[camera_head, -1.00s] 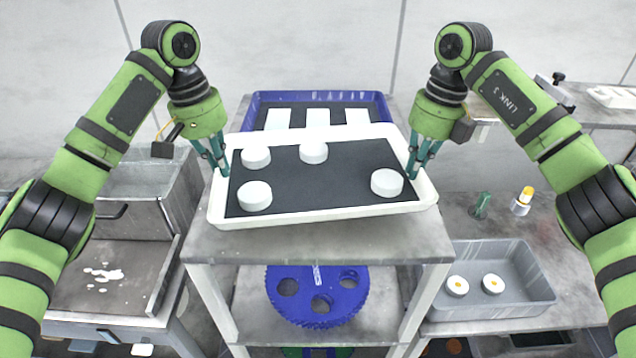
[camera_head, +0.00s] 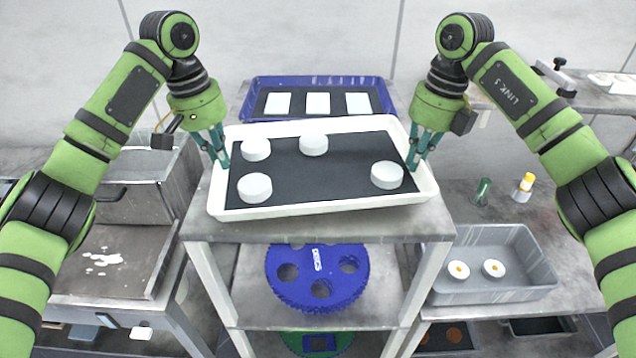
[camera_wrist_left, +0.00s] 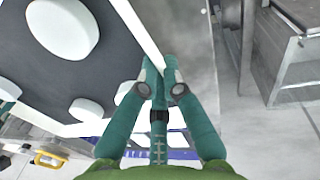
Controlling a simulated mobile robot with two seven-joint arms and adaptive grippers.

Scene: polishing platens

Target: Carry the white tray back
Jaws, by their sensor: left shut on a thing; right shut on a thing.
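The white tray (camera_head: 318,211) has a dark mat and carries several white round pucks, one of them a front-left puck (camera_head: 255,187). It is over the top of a grey shelf stand, slightly turned; I cannot tell whether it touches the top. My left gripper (camera_head: 222,165) is shut on the tray's left rim, and the wrist view shows its fingers (camera_wrist_left: 158,85) closed at the rim. My right gripper (camera_head: 411,166) is shut on the tray's right rim.
A blue tray (camera_head: 318,82) with white rectangular pieces lies behind the white tray. A blue disc (camera_head: 318,277) sits on the shelf below. A grey bin (camera_head: 510,290) with two white pieces stands at right, a metal basin (camera_head: 145,190) at left. The stand's front top (camera_head: 318,232) is bare.

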